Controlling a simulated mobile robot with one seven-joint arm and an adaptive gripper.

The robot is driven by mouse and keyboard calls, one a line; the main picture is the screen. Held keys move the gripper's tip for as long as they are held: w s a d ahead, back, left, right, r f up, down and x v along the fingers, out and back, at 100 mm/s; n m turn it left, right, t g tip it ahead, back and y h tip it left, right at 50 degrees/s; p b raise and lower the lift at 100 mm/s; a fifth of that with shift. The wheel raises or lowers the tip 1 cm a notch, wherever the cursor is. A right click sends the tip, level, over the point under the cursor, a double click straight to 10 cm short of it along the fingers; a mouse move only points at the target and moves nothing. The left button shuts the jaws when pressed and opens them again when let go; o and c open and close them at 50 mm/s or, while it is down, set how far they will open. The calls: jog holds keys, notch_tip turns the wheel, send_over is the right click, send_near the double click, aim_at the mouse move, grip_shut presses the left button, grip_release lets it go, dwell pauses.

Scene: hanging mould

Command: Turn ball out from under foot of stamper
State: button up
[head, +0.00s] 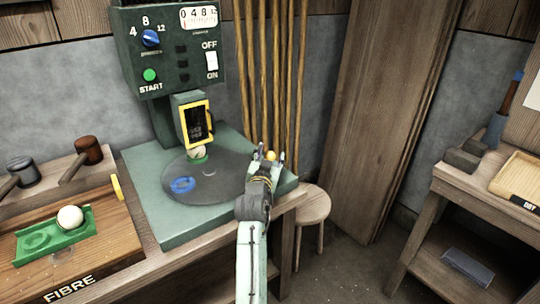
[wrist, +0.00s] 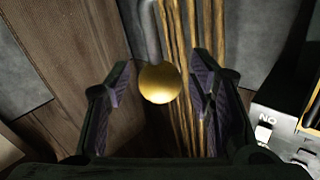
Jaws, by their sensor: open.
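The green stamper (head: 168,50) stands on a green base with a dark round turntable (head: 222,185). A pale ball (head: 198,152) sits in a green holder on the turntable, right below the stamper's yellow-framed head. The foot itself is hard to make out. My gripper (head: 267,156) is at the turntable's right edge, its fingers open. A brass ball knob (head: 271,155) shows between the fingertips. In the wrist view the knob (wrist: 160,84) sits on a grey rod between my open fingers (wrist: 160,72), with gaps on both sides.
At left, a green tray (head: 85,235) with another white ball (head: 70,217) rests on a wooden board marked FIBRE. Wooden poles (head: 270,75) stand behind my gripper. A stool (head: 308,205) and a bench stand to the right.

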jog(key=shift+c, duration=0.4)
grip_shut()
dwell(0.4)
